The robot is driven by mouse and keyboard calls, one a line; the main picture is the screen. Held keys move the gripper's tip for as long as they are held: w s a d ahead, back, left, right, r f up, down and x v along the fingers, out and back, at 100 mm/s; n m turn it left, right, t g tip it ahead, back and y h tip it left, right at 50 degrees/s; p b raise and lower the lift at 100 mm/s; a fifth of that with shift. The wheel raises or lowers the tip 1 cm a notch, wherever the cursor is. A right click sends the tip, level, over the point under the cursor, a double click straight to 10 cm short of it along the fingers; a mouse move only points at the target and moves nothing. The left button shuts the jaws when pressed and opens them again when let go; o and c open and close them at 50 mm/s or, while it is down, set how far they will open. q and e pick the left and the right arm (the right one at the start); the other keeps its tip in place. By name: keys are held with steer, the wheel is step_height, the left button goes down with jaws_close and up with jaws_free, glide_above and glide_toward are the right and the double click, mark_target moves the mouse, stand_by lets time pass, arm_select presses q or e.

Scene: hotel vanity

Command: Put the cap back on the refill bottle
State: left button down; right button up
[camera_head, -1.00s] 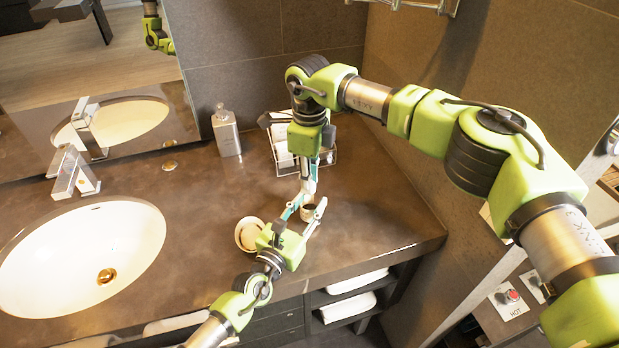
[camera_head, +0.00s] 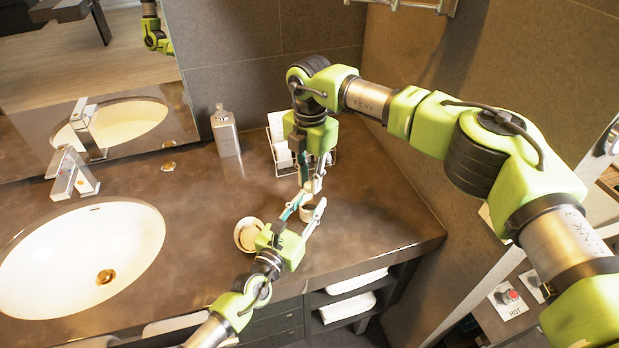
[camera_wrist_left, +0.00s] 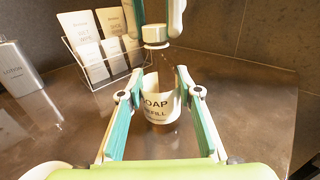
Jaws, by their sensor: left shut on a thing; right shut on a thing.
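The refill bottle (camera_wrist_left: 160,85) is brown with a white label reading "SOAP REFILL". It stands upright on the counter, and in the head view only a small part of the bottle (camera_head: 307,212) shows. My left gripper (camera_head: 309,210) is shut around its body, one finger on each side. My right gripper (camera_wrist_left: 153,20) comes from above and is shut on the cap. In the head view my right gripper (camera_head: 309,185) is directly above the bottle.
A wire rack with cards (camera_wrist_left: 98,50) stands behind the bottle. A lotion bottle (camera_head: 226,132) is near the wall. A small round dish (camera_head: 248,235) lies left of my left gripper. The sink (camera_head: 75,255) is at the left. The counter to the right is clear.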

steer(key=m, duration=0.7)
steer(key=shift+m, duration=0.3)
steer(key=m, duration=0.7)
steer(key=shift+s, duration=0.1)
steer(key=o, duration=0.7)
steer(key=shift+c, duration=0.2)
steer(key=shift+r, duration=2.25)
steer(key=shift+n, duration=0.3)
steer(key=shift+c, duration=0.4)
